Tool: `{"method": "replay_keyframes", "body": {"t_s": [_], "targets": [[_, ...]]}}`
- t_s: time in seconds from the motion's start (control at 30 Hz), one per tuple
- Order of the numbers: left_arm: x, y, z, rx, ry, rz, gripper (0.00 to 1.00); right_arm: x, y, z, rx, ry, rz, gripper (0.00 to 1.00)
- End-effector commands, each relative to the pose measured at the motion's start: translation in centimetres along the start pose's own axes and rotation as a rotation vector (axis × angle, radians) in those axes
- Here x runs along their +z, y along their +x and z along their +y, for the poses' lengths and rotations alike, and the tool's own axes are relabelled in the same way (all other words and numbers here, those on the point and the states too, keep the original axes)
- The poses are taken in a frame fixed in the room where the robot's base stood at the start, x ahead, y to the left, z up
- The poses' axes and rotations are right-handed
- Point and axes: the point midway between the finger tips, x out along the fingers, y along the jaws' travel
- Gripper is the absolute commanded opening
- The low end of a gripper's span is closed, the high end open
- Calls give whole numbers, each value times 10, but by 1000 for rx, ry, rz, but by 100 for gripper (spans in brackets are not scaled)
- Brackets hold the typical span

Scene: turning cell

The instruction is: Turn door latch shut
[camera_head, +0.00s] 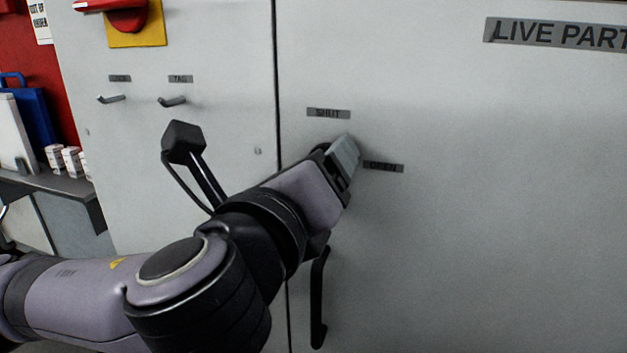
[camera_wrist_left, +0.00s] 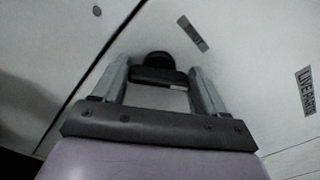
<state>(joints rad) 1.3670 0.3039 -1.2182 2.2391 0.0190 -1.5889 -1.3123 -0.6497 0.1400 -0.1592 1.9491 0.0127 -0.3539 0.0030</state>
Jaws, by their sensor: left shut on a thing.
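The door latch (camera_wrist_left: 157,67) is a black piece with a rounded end on the pale grey cabinet door (camera_head: 500,240). In the left wrist view it sits between the two grey fingers of my left gripper (camera_wrist_left: 160,88), which is shut on it. In the head view my left gripper (camera_head: 345,155) is at the door, between the SHUT label (camera_head: 328,113) above and the OPEN label (camera_head: 383,167) at its right. There the gripper hides the latch, so its exact angle cannot be told. My right gripper is not in view.
A black door handle (camera_head: 319,300) is below my left arm. Two small hooks (camera_head: 172,101) and a red switch (camera_head: 128,18) on a yellow plate are on the left panel. A shelf (camera_head: 75,184) with small white boxes stands far left. The door's right side is clear below the LIVE PARTS sign (camera_head: 560,33).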

Motion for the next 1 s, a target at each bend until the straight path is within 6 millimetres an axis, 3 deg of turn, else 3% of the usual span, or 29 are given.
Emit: {"method": "replay_keyframes", "body": {"t_s": [0.6, 1.0], "targets": [[1, 1, 4, 1, -590, -6, 42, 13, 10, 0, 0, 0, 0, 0], [1, 1, 5, 0, -874, -8, 42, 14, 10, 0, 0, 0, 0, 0]]}}
